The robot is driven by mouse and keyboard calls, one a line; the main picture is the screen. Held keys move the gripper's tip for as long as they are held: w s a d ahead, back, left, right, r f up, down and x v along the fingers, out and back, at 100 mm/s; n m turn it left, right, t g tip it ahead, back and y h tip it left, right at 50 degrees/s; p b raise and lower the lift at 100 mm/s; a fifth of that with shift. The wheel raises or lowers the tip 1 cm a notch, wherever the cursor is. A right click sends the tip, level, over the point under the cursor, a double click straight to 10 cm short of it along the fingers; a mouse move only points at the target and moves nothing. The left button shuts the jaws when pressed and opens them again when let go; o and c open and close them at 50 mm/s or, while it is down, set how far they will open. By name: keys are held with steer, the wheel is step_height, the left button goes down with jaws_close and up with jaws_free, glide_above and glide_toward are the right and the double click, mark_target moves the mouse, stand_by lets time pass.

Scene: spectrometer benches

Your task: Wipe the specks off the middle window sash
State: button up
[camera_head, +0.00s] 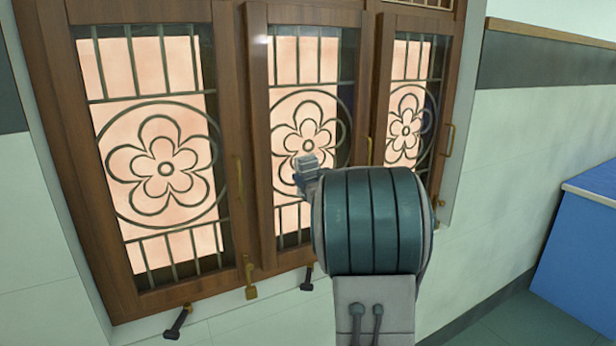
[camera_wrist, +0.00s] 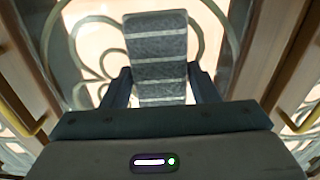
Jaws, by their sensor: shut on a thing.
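The middle window sash (camera_head: 259,140) has a brown wooden frame, glass and a flower-shaped metal grille. My arm covers its lower right part in the head view. My gripper (camera_wrist: 158,88) is shut on a grey block with pale stripes (camera_wrist: 156,45), held between its two dark fingers. The block also shows small in the head view (camera_head: 307,163), in front of the middle sash's flower pattern. In the wrist view the sash's grille (camera_wrist: 87,50) is behind the block. I cannot tell whether the block touches the glass. I can make out no specks on the visible glass.
A left sash (camera_head: 222,110) and a right sash (camera_head: 381,85) flank the middle one. Brass handles (camera_head: 250,278) and dark stays (camera_head: 178,322) stick out near the sill. A blue cabinet (camera_head: 580,250) stands at right, with bare floor before it.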

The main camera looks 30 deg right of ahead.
mark_target(326, 158)
steer(key=shift+w+d+r+p, duration=0.1)
steer(key=shift+d+r+p, duration=0.2)
steer(key=shift+d+p, duration=0.6)
steer(key=shift+w+d+r+p, duration=0.1)
steer(key=shift+d+r+p, duration=0.25)
steer(key=shift+d, duration=0.9)
steer(key=shift+w+d+r+p, duration=0.1)
steer(key=shift+d+r+p, duration=0.15)
steer(key=shift+d+p, duration=0.65)
steer(key=shift+s+a+f+b, duration=0.15)
steer(key=shift+a+b, duration=1)
steer(key=shift+a, duration=1)
steer(key=shift+s+a+b, duration=0.15)
steer(key=shift+a+b, duration=0.35)
steer(key=shift+a, duration=0.8)
steer(key=shift+a+b, duration=0.65)
steer(key=shift+a, duration=1.05)
steer(key=shift+r+p, duration=0.7)
steer(key=shift+r, duration=0.2)
steer(key=shift+w+d+f+p, duration=0.1)
steer(key=shift+d+p, duration=1.05)
steer(key=shift+d, duration=1.55)
steer(key=shift+w+d+p, duration=0.1)
steer(key=shift+d+p, duration=1.05)
steer(key=shift+d, duration=1.55)
